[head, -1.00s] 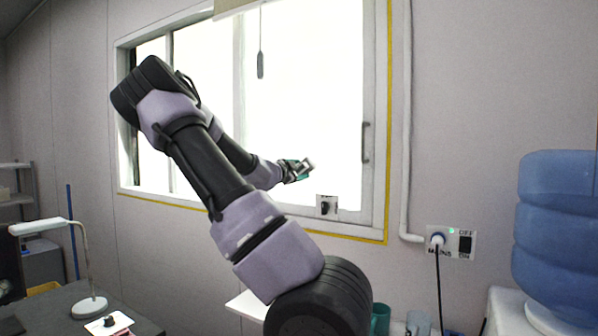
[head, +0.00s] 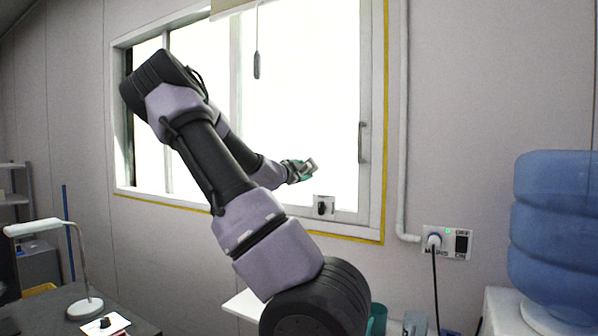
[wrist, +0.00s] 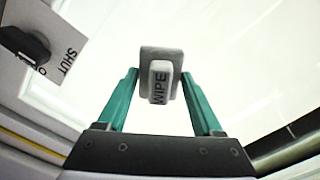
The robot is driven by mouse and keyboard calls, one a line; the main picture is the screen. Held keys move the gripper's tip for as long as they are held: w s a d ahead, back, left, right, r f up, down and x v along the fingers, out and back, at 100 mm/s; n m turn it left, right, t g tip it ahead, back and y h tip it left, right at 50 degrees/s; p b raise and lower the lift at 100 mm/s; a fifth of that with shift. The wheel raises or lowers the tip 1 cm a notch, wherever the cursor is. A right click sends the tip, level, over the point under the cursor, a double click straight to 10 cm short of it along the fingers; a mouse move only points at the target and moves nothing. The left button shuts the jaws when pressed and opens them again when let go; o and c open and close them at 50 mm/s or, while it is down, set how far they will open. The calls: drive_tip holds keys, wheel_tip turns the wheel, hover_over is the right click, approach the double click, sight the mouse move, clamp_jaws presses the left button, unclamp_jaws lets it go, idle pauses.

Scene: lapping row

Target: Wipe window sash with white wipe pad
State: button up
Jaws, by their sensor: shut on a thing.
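The white window sash (head: 372,110) with its bright glass fills the middle of the head view, with an upright handle (head: 362,142) on its right side. My gripper (head: 308,168) is in front of the lower part of the glass. In the wrist view my gripper (wrist: 160,88) has its two green fingers shut on the wipe pad (wrist: 159,54), a pale grey-white block marked WIPE. The pad lies against or just in front of the bright pane; I cannot tell whether it touches.
A latch plate (head: 324,206) with a black knob sits on the lower frame; it reads SHUT in the wrist view (wrist: 70,59). A pull cord (head: 257,65) hangs before the glass. A lamp (head: 84,306), water bottle (head: 553,235) and wall socket (head: 447,242) stand around.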

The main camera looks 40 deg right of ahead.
drive_tip(key=shift+s+d, duration=0.4)
drive_tip(key=shift+s, duration=0.45)
drive_tip(key=shift+w+a+r, duration=0.1)
drive_tip(key=shift+w+a, duration=0.15)
drive_tip(key=shift+w, duration=0.45)
drive_tip(key=shift+w+a, duration=0.25)
drive_tip(key=shift+w, duration=0.4)
drive_tip(key=shift+w+a, duration=0.15)
drive_tip(key=shift+w, duration=0.4)
drive_tip(key=shift+c, duration=0.5)
drive_tip(key=shift+a, duration=0.15)
drive_tip(key=shift+v, duration=2.8)
drive_tip(key=shift+s, duration=0.1)
drive_tip(key=shift+v, duration=1.45)
